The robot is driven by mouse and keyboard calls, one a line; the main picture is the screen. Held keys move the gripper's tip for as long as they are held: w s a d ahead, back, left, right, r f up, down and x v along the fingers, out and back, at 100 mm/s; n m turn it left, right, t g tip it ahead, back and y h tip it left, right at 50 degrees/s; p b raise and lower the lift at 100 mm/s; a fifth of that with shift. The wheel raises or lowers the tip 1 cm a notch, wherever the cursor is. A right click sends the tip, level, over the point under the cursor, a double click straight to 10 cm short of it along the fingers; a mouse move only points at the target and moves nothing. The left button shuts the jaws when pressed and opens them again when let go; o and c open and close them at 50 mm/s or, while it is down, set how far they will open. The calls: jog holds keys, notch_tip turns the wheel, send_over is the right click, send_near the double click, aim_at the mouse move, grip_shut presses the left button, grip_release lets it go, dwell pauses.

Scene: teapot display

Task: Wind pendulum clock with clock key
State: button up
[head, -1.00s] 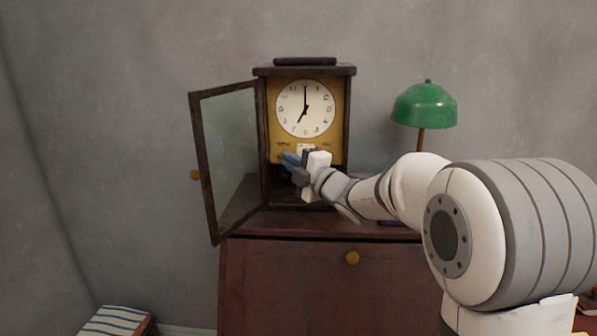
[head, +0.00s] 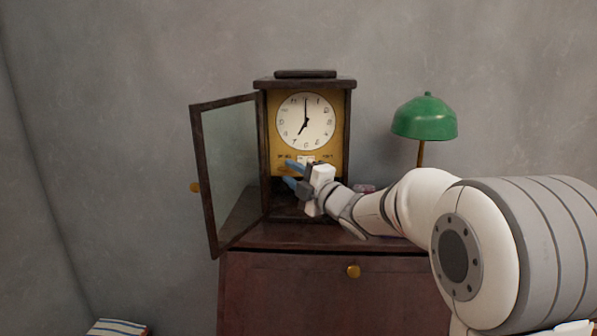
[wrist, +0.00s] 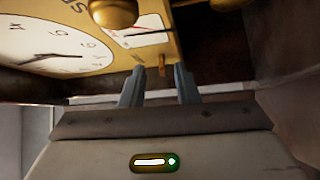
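The pendulum clock (head: 337,160) stands on the dark red cabinet, its glass door (head: 230,170) swung open to the left. Its white dial (head: 305,121) also shows in the wrist view (wrist: 45,45). My gripper (head: 288,173) is at the clock's lower front, below the dial, with its two blue fingers apart. In the wrist view, the gripper (wrist: 160,86) is open, and a small brass peg (wrist: 162,66) shows just beyond the gap. A rounded brass piece (wrist: 113,12) is at the top edge. I cannot tell whether either is the clock key. My gripper partly hides the lower case.
A green lamp (head: 425,118) stands right of the clock, behind my arm. Striped books (head: 118,327) lie low at the left. The open door bounds the space left of my gripper.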

jog(key=v, duration=0.7)
jog(key=shift+d+r, duration=0.1)
jog(key=s+d+f+m+g+h+p, duration=0.25)
jog(key=s+d+m+h+p, duration=0.45)
jog(key=d+m+h, duration=0.8)
jog(key=s+f+m+g+p, duration=0.1)
jog(key=s+f+m+g, duration=0.1)
jog(key=s, duration=0.5)
jog(key=s+a+f+m+g+y+p, duration=0.1)
jog(key=s+f+m+g, duration=0.2)
jog(key=s, duration=0.5)
jog(key=s+f+m+g, duration=0.2)
jog(key=s+m+g, duration=0.2)
jog(key=s, duration=0.4)
jog(key=shift+s+a+f+m+y+p, duration=0.2)
jog(key=shift+a+m+y+p, duration=0.2)
jog(key=shift+m, duration=0.2)
jog(key=shift+w+d, duration=0.1)
jog(key=shift+d, duration=0.05)
